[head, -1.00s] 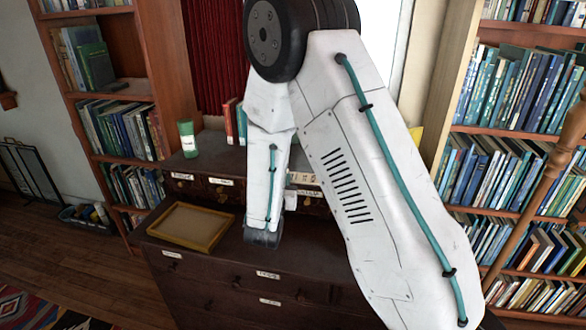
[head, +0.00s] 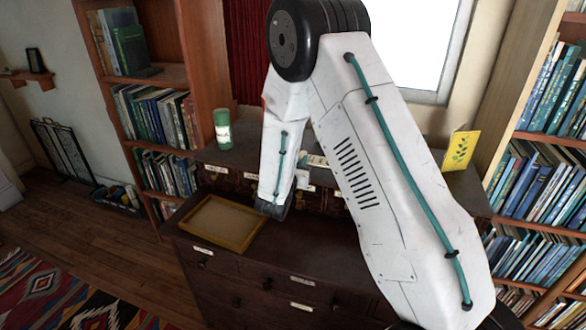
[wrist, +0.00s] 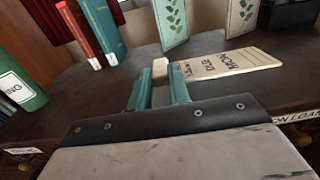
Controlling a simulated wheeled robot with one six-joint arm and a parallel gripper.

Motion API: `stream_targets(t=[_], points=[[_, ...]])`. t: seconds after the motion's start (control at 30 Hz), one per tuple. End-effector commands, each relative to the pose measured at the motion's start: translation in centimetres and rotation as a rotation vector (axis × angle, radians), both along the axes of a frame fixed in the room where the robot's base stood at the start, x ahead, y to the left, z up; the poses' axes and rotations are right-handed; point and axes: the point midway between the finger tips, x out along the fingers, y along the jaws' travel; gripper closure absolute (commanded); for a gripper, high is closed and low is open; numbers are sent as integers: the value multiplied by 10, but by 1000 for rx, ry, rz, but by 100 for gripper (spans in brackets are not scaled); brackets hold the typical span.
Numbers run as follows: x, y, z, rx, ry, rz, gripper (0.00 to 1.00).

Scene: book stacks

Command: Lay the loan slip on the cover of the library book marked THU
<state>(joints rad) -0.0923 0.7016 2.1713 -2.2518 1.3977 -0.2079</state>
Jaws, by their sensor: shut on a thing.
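In the wrist view, the teal fingers of my gripper (wrist: 160,88) are closed on a small cream end piece at the near end of the loan slip (wrist: 232,63). No book marked THU can be made out in either view.
A framed tan tray (head: 222,222) sits on the lower cabinet top, left of my arm. A green tin (head: 222,130) stands on the upper ledge. A yellow leaf-patterned card (head: 460,150) stands at right. Red (wrist: 80,32) and teal (wrist: 102,28) books stand at the back.

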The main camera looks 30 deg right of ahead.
Motion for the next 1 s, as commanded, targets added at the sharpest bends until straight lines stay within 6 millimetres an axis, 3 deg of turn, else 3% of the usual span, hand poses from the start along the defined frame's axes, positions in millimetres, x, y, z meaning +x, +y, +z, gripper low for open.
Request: stream_targets(t=[0.1, 0.2, 0.57, 0.6, 0.63, 1.0], points=[[-2, -6, -27, -1, 6, -6, 100], [-2, -10, -35, 0, 3, -11, 100], [-2, -10, -39, 0, 1, -11, 100], [-2, -10, -38, 1, 1, -11, 70], [-2, -10, -38, 1, 1, -11, 62], [-2, -8, -34, 0, 0, -9, 60]])
